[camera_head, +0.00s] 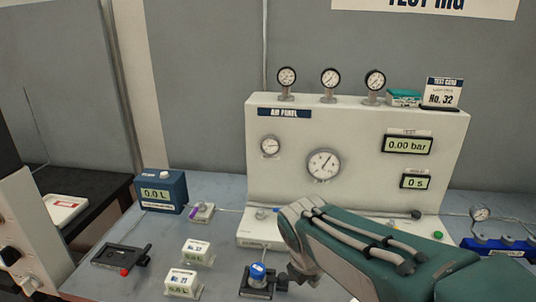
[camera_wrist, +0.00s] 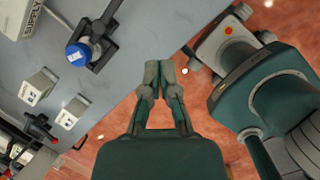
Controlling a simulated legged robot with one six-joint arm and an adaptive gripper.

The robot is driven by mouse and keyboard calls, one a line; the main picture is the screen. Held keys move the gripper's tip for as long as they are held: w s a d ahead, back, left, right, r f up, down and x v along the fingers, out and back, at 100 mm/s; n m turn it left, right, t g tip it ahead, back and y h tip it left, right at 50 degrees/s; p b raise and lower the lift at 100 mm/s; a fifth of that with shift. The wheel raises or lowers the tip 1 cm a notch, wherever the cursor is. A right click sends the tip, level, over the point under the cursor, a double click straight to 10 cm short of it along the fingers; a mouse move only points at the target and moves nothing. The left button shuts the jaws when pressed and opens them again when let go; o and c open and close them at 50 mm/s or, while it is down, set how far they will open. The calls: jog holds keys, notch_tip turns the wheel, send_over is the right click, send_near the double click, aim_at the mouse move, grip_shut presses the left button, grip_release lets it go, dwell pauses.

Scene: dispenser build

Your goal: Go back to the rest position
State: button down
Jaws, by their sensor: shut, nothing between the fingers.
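My gripper (camera_wrist: 159,75) shows in the wrist view with its two fingertips together and nothing between them. It points over the front edge of the grey bench (camera_wrist: 130,75), with reddish floor below, and touches nothing that I can see. In the head view my teal and grey arm reaches in from the lower right, in front of the air panel (camera_head: 360,120). I cannot make out the fingertips there. A blue-capped fitting (camera_head: 257,272) on a dark base stands left of my arm; it also shows in the wrist view (camera_wrist: 78,54).
Small white display boxes (camera_head: 197,250) and a dark fixture with a red knob (camera_head: 122,257) sit on the bench at left. A blue meter (camera_head: 163,192) stands behind them. A blue manifold (camera_head: 500,246) is at far right. Open floor (camera_wrist: 120,130) lies before the bench.

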jog(key=s+d+r+m+t+y, duration=0.1)
jog(key=s+m, duration=0.5)
jog(key=m, duration=0.6)
jog(key=s+d+r+m+t+y, duration=0.1)
jog(key=s+d+m, duration=0.3)
jog(key=m, duration=0.9)
jog(key=shift+s+d+r+t, duration=0.25)
jog(key=shift+s+r+t, duration=0.25)
jog(key=shift+s, duration=0.55)
jog(key=shift+w+r, duration=0.1)
jog(key=shift+r, duration=0.05)
